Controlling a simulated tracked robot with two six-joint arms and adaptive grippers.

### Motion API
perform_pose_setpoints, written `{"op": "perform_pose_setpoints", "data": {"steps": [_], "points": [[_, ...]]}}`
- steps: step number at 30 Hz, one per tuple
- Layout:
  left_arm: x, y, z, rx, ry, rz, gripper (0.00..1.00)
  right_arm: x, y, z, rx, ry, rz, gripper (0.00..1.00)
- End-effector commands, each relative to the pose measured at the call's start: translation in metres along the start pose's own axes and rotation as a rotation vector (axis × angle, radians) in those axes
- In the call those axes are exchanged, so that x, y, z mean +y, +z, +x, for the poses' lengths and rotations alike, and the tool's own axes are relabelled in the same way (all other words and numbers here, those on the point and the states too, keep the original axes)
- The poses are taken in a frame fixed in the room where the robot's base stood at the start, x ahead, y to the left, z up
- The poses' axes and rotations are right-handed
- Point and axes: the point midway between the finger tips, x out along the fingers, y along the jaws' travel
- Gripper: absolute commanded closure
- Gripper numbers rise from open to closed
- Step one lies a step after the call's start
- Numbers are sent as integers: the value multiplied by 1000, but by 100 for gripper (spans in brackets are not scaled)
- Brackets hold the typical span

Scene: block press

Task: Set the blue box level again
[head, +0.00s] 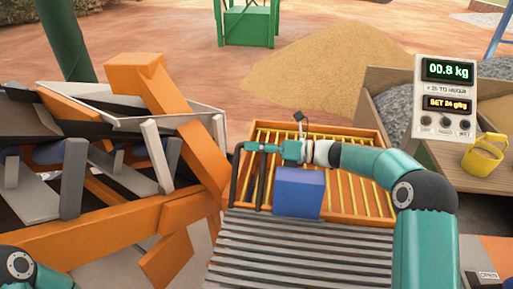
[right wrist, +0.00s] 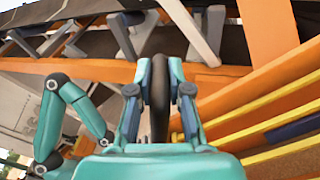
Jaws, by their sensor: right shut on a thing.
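The blue box (head: 298,193) sits at the front of an orange tray with yellow bars (head: 374,165), in the head view; it looks slightly tilted, its underside hidden. My right gripper (head: 243,148) is left of and beyond the box, apart from it. It is shut on a black bar (head: 235,178) at the tray's left side. In the right wrist view, the right gripper's fingers (right wrist: 160,92) close around the dark bar (right wrist: 159,115).
Grey slats (head: 290,250) lie in front of the tray. An orange and grey conveyor frame (head: 120,235) stands close on the left. At the right are a display (head: 444,97) reading 00.8 kg and a yellow mug (head: 482,157). A sand heap (head: 325,70) lies behind.

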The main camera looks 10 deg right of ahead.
Motion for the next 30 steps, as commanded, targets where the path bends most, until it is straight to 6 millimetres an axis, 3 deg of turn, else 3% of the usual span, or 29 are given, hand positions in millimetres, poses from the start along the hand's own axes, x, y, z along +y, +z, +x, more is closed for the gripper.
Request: {"op": "perform_pose_setpoints", "data": {"steps": [14,30], "points": [[-13,0,36,0,0,0,57,55,-8,0,-3,3,-324,100],[-43,-1,118,0,0,0,57,129,-56,-1,-5,3,-840,100]]}}
